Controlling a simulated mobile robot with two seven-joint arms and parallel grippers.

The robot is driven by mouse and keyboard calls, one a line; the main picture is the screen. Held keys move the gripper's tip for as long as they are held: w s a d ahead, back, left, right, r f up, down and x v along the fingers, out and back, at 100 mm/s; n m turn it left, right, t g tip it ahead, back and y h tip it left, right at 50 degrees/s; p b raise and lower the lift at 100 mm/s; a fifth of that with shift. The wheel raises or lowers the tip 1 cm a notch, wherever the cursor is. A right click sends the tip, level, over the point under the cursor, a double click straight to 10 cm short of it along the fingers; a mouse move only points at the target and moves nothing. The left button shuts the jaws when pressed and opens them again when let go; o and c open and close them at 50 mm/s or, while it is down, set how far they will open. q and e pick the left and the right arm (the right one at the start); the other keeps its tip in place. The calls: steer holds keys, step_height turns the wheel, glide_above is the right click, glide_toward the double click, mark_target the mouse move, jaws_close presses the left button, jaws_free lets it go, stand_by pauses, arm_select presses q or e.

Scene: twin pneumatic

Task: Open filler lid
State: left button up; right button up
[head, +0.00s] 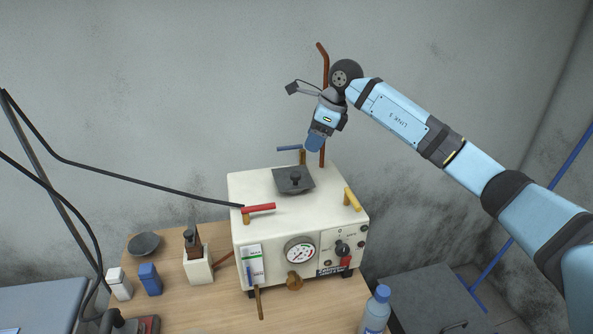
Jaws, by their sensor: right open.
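A white box-shaped machine (260,190) with a round dial gauge stands on a wooden table in the head view. A dark grey square filler lid (294,181) with a black knob in its middle lies on top of the machine and looks shut. My right gripper (315,143) comes in from the right and points down, above and slightly right of the lid. It is open and apart from the knob; its fingers are small and hard to make out. My left gripper is not in view.
A red-handled lever (259,208), a yellow-handled lever (352,199) and a blue-handled lever (289,148) stand around the lid. A brown pipe (325,75) rises behind. A bottle (376,312) is at front right. A dark bowl (144,244) and small containers are at left.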

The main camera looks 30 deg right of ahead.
mark_target(296, 173)
steer(key=p+x, duration=0.2)
steer(key=x, duration=0.8)
steer(key=shift+a, duration=0.15)
steer(key=shift+w+a+f, duration=0.15)
steer(key=shift+a+f, duration=0.05)
steer(key=shift+f, duration=0.45)
steer(key=shift+c, duration=0.4)
jaws_close()
